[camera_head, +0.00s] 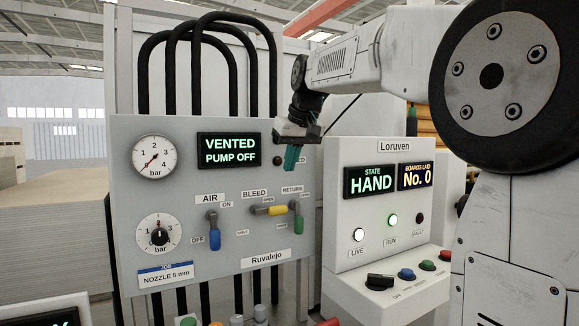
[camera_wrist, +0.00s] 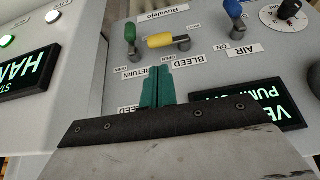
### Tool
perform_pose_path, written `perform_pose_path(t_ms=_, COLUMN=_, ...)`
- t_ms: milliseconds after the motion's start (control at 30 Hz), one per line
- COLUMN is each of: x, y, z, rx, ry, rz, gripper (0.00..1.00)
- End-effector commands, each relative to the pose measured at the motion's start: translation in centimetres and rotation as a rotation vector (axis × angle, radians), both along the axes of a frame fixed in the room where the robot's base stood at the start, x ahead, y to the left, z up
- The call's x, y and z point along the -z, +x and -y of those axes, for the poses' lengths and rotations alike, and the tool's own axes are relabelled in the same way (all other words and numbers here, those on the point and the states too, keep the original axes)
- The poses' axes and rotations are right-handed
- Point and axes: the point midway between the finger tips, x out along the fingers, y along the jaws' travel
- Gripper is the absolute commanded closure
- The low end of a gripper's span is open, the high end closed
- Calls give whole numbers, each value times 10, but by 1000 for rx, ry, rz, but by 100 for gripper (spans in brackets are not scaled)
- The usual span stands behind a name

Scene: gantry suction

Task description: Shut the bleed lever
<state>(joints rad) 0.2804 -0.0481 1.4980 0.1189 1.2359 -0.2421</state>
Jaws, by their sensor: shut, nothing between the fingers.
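The bleed lever (camera_head: 277,211) has a yellow grip and a grey pivot end on the grey Ruvalejo panel (camera_head: 180,185). It lies sideways, its yellow grip pointing right in the head view, near the OPEN mark; the SHUT mark is lower. In the upside-down wrist view the yellow grip (camera_wrist: 160,40) shows just beyond my fingertips. My gripper (camera_head: 291,160) is shut and empty, its teal fingers in front of the panel above the bleed lever. Its fingertips (camera_wrist: 158,72) appear apart from the lever in the wrist view.
The green return lever (camera_head: 298,222) hangs down close right of the bleed lever. The blue air lever (camera_head: 214,232) points down on the left. The display (camera_head: 229,150) reads VENTED, PUMP OFF. The Loruven cabinet (camera_head: 375,235) stands to the right.

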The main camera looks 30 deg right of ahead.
Motion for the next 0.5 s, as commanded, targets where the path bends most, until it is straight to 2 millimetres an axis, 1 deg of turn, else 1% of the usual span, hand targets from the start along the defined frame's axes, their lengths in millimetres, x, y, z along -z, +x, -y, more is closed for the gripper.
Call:
perform_pose_path(t_ms=33, x=11, y=5, z=0, rx=0, ry=1, rz=-4, gripper=100)
perform_pose_path(t_ms=100, x=25, y=12, z=0, rx=-1, ry=1, rz=-5, gripper=100)
perform_pose_path(t_ms=300, x=63, y=31, z=1, rx=-1, ry=1, rz=-5, gripper=100)
perform_pose_path(t_ms=500, x=90, y=45, z=1, rx=0, ry=1, rz=-3, gripper=100)
